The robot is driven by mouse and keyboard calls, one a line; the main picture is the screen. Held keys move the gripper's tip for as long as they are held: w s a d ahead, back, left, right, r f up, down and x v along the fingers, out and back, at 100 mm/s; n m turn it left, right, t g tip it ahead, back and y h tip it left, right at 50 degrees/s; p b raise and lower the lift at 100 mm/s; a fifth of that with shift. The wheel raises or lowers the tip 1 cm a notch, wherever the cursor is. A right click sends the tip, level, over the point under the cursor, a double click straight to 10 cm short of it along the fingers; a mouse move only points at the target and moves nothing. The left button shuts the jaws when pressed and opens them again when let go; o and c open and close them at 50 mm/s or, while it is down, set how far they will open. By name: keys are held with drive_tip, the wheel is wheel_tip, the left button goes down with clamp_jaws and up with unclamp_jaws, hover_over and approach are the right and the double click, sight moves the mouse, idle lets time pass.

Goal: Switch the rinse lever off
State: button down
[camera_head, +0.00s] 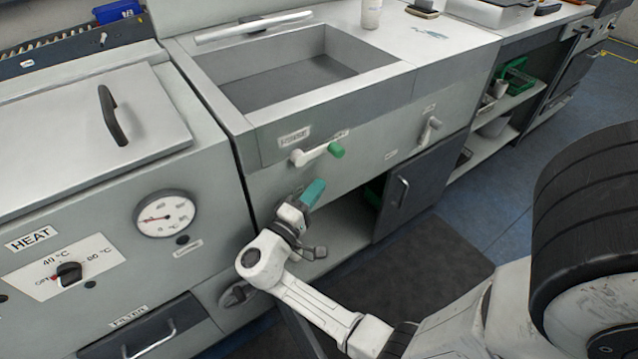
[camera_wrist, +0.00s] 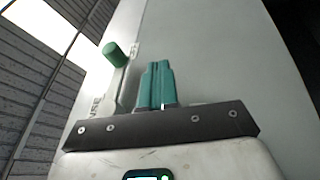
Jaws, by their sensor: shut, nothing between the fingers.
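The rinse lever (camera_head: 318,154) is a white arm with a green knob, mounted on the sink front under a small label. It lies near horizontal, with its knob to the right and slightly up. In the wrist view, the lever's green knob (camera_wrist: 115,54) shows left of my fingers. My gripper (camera_head: 314,191) has teal fingers and is just below the lever, apart from it in the head view. In the wrist view, my gripper (camera_wrist: 158,84) has its two fingers together with nothing between them.
A second, smaller grey lever (camera_head: 429,129) is on the same panel to the right. The sink basin (camera_head: 300,84) is above. A dark cabinet door (camera_head: 405,185) and an open shelf are below. A gauge (camera_head: 165,217) and heat knob (camera_head: 69,273) are at left.

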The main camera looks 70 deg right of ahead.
drive_tip(key=f+v, duration=0.1)
drive_tip(key=v, duration=0.6)
drive_tip(key=shift+f, duration=0.15)
drive_tip(key=shift+s+a, duration=0.1)
drive_tip(key=shift+s, duration=0.05)
drive_tip(key=s+f+y, duration=0.7)
drive_tip(key=s+y, duration=0.2)
drive_tip(key=s+a+f+n+t+y, duration=0.25)
drive_tip(key=a+t+y, duration=0.25)
drive_tip(key=a+y, duration=0.5)
drive_tip(key=a+r+t+p, duration=0.1)
drive_tip(key=a+r+p, duration=0.3)
drive_tip(key=r+p, duration=1.2)
wheel_tip(320, 180, up, 2)
drive_tip(key=shift+s+a+r+n+y+p, duration=0.1)
drive_tip(key=shift+s+a+n+y+p, duration=0.15)
drive_tip(key=shift+s+n+y+p, duration=0.1)
